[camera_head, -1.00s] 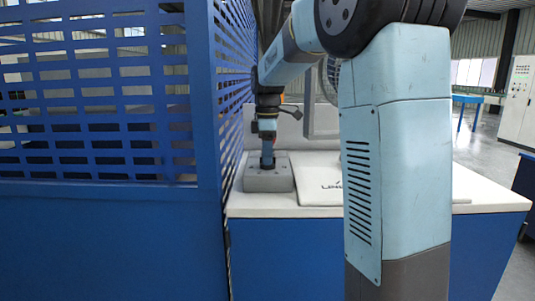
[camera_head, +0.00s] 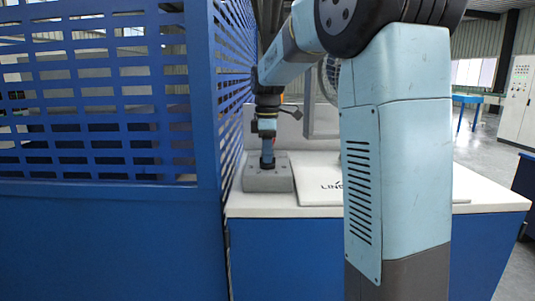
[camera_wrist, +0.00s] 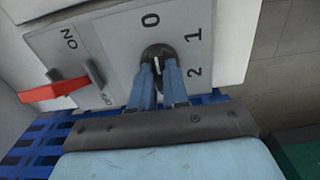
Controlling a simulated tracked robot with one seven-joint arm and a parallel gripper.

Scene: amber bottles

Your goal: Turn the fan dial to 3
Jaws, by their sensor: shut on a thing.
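The fan dial (camera_wrist: 157,50) is a dark round knob on a pale grey panel face (camera_wrist: 115,38) in the wrist view. The numbers 0, 1 and 2 show around it; no 3 is visible, and my fingers cover the panel's near side. A short white mark shows on the knob between the fingers, but which number it points to is unclear. My gripper (camera_wrist: 157,69) is shut on the dial, a finger on either side. In the head view, my gripper (camera_head: 267,163) reaches down onto the top of the grey control box (camera_head: 267,181); the dial is hidden there.
A red lever switch (camera_wrist: 53,91) marked ON sits beside the dial. The box stands on a white worktop (camera_head: 310,210), close to a blue mesh fence (camera_head: 208,130) on its left. A flat light board (camera_head: 322,188) lies to its right. A round fan cage (camera_head: 330,78) stands behind.

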